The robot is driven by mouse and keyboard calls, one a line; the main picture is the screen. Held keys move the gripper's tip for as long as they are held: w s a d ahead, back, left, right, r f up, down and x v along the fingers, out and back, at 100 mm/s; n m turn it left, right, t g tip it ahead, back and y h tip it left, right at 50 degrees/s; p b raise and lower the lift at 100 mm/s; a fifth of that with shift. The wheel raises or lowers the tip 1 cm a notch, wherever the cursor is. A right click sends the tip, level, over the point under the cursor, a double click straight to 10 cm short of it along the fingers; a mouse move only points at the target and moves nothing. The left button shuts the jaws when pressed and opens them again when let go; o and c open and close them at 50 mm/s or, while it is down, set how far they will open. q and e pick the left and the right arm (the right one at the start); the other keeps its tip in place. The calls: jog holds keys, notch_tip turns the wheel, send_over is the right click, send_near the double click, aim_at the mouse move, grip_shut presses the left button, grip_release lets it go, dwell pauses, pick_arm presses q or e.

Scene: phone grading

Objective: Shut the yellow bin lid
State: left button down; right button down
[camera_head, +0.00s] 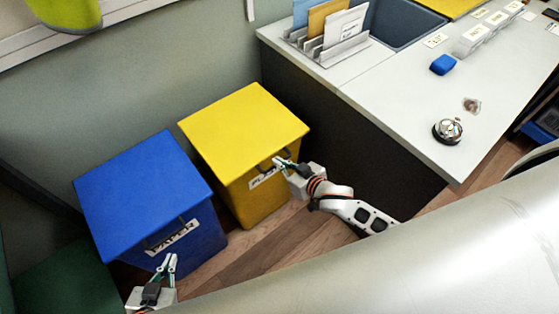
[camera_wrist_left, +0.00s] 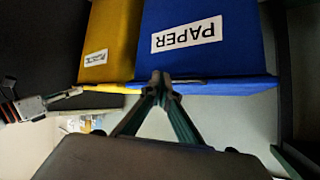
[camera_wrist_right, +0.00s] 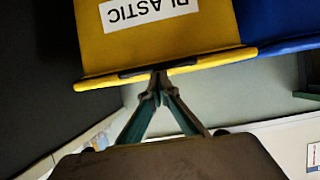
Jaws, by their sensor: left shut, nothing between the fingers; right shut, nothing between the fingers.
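The yellow bin (camera_head: 255,203) stands beside the blue bin, and its lid (camera_head: 243,125) lies flat on top with no gap that I can see. A dark handle (camera_wrist_right: 185,66) sits on the lid's front edge, above an upside-down PLASTIC label in the right wrist view. My right gripper (camera_head: 279,162) is shut and empty at that handle; its closed tips (camera_wrist_right: 158,76) overlap the lid's edge, and I cannot tell whether they touch. My left gripper (camera_head: 170,259) is shut and empty in front of the blue bin's PAPER label.
The blue bin (camera_head: 140,185) has its lid down. A green bin (camera_head: 65,280) is partly in view at lower left. A light counter (camera_head: 400,100) with a bell (camera_head: 447,130) and a file rack (camera_head: 335,47) stands right of the yellow bin. Wooden floor lies in front of the bins.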

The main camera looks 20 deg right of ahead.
jog(key=s+d+r+p, duration=0.2)
jog(key=s+r+p, duration=0.2)
jog(key=s+r, duration=0.3)
jog(key=shift+s+d+r, duration=0.35)
jog(key=shift+d+r, duration=0.05)
jog(key=shift+r, duration=0.15)
jog(key=s+a+f+g+h, duration=0.1)
jog(key=s+f, duration=0.2)
jog(key=s, duration=0.9)
jog(key=shift+s+f+h, duration=0.3)
jog(key=shift+s+f, duration=0.1)
